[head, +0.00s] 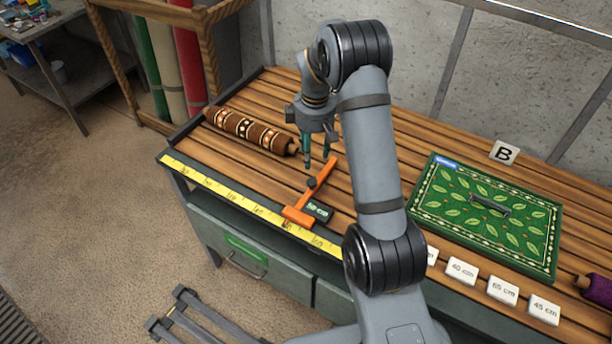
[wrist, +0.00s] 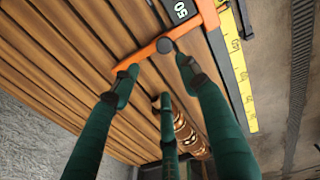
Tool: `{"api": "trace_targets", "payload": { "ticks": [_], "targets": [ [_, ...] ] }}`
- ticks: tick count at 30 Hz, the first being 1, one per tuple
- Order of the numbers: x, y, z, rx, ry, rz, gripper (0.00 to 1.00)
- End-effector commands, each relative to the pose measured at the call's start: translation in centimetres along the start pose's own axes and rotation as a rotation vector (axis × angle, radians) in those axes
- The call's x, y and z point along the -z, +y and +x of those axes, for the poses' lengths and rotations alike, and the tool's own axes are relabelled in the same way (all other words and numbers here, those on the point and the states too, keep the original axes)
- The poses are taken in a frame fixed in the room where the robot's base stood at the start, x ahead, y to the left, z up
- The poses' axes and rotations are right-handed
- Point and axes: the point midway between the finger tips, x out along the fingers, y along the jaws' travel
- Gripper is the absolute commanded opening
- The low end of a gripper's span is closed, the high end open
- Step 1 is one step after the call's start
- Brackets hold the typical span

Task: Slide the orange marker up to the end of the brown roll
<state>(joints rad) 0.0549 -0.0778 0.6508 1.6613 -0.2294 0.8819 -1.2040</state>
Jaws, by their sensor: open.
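The brown roll (head: 245,130), patterned in cream and black, lies at the left of the slatted table, its wooden core end facing the marker. The orange marker (head: 323,171) is a long bar with a dark knob (head: 312,182) and a dark label reading 50 cm (head: 318,209); its foot is at the yellow ruler. A gap separates it from the roll's end. My gripper (head: 317,159), with green fingers, is open and empty over the bar's far part, near the knob. In the wrist view the fingers spread below the orange bar (wrist: 146,52), with the brown roll (wrist: 187,135) partly hidden behind them.
The yellow ruler (head: 210,184) runs along the table's front edge. A green leaf-patterned panel (head: 440,208) with a handle lies at right, near white cards (head: 503,290) and a purple roll (head: 598,290). A B sign (head: 504,154) stands behind. Bare slats lie between roll and ruler.

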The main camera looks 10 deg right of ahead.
Motion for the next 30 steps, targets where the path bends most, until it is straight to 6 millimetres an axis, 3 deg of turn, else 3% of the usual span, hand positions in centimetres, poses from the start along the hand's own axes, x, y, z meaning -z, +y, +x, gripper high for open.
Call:
{"api": "trace_targets", "payload": {
  "ticks": [3, 9, 14, 17, 30],
  "targets": [
    [0.1, 0.6, -0.9, 0.0, -0.009, -0.189, 0.45],
    [-0.8, -0.9, -1.0, 0.062, -0.028, -0.477, 0.45],
    [-0.8, -1.1, -0.7, 0.072, -0.024, -0.595, 0.45],
    [-0.9, -1.3, 0.2, 0.075, -0.024, -0.608, 0.45],
    [-1.2, -1.6, 7.6, 0.074, -0.024, -0.605, 0.45]
  ]
}}
